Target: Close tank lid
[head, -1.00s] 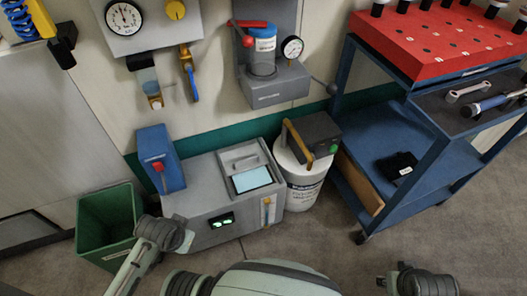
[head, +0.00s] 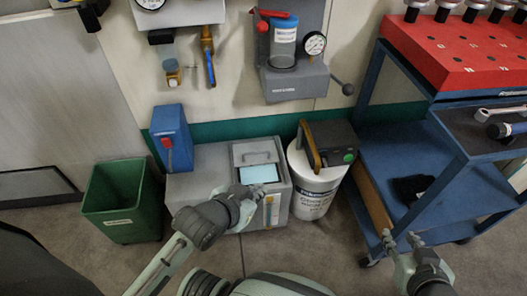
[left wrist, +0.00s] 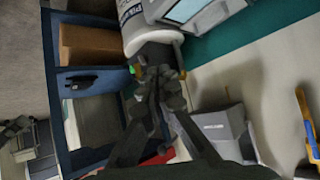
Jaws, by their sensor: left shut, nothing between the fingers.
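The tank (head: 206,161) is a grey box on the floor by the wall. Its grey lid (head: 250,147) with a handle is at the back, leaving a light-blue opening (head: 258,174) uncovered in front. The opening also shows at the top of the left wrist view (left wrist: 185,9). My left gripper (head: 246,191) is shut and empty, in front of the tank in the head view and hiding part of its front. It shows in the left wrist view (left wrist: 160,76) too. My right gripper (head: 400,238) looks open and empty, near the blue cart.
A white drum (head: 312,200) with a dark top unit stands right of the tank. A green bin (head: 121,205) and a blue box unit (head: 171,135) are to its left. A blue cart (head: 405,160) stands right; a gauge panel (head: 290,85) hangs above.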

